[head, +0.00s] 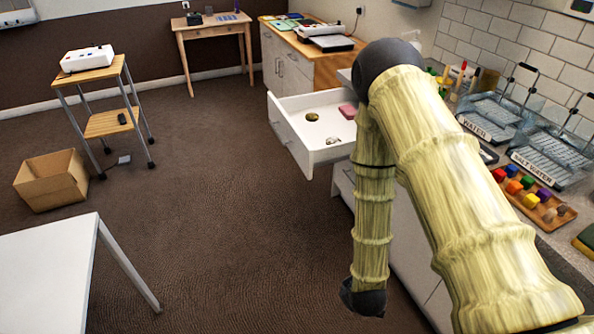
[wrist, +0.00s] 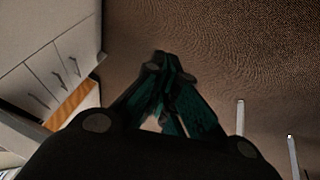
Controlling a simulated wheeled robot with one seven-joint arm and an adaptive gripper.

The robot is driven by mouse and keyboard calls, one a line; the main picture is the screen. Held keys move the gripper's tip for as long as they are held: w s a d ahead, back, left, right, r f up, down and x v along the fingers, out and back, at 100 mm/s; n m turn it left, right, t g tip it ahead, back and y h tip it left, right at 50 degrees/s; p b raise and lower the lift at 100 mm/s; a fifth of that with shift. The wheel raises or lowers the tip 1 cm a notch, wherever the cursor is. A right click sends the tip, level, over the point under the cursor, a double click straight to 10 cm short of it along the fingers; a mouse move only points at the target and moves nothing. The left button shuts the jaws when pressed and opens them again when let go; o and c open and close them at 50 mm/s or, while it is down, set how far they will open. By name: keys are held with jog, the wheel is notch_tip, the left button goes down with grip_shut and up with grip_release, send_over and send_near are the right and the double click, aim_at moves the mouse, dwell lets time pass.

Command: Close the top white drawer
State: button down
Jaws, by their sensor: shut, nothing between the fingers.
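The top white drawer (head: 297,139) is pulled open from the white cabinet under the right-hand counter in the head view. Its front panel faces left. Inside lie a pink block (head: 348,111), an olive round thing (head: 312,117) and a small pale thing (head: 333,141). My arm passes in front of the drawer's right side and hangs down beside the cabinet. My gripper (wrist: 163,62) is shut and empty in the wrist view, over brown floor. It is not seen in the head view. I cannot identify the open drawer in the wrist view.
In the wrist view, white cabinet fronts (wrist: 62,62) with dark handles are at left. The counter at right holds a wooden tray of coloured blocks (head: 537,196) and labelled clear bins (head: 487,118). A white table (head: 47,276) stands at lower left. Floor left of the drawer is clear.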

jog(key=w+a+r+n+t+b, duration=0.2)
jog(key=w+a+n+t+b, duration=0.15)
jog(key=w, duration=0.55)
jog(key=w+a+r+n+t+b, duration=0.2)
jog(key=w+a+r+n+b, duration=0.15)
jog(key=w, duration=0.55)
jog(key=w+a+r+n+t+b, duration=0.2)
jog(key=w+a+t+b, duration=0.15)
jog(key=w, duration=0.55)
jog(key=w+a+r+n+t+y+b, duration=0.1)
jog(key=w+a+r+n+t+b, duration=0.3)
jog(key=w+a+r, duration=0.35)
jog(key=w+d, duration=0.3)
jog(key=w, duration=0.7)
jog(key=shift+w+d+r+g, duration=0.15)
jog(key=shift+d+r+g, duration=0.2)
jog(key=shift+r+g, duration=0.05)
jog(key=w+d+b, duration=0.2)
jog(key=w+d, duration=0.2)
jog(key=d, duration=0.8)
jog(key=w+d+b, duration=0.1)
jog(key=w+d, duration=0.2)
jog(key=d, duration=0.8)
jog(key=w+d+b, duration=0.2)
jog(key=w+d, duration=0.2)
jog(key=d, duration=0.8)
jog(key=shift+w+d+b, duration=0.3)
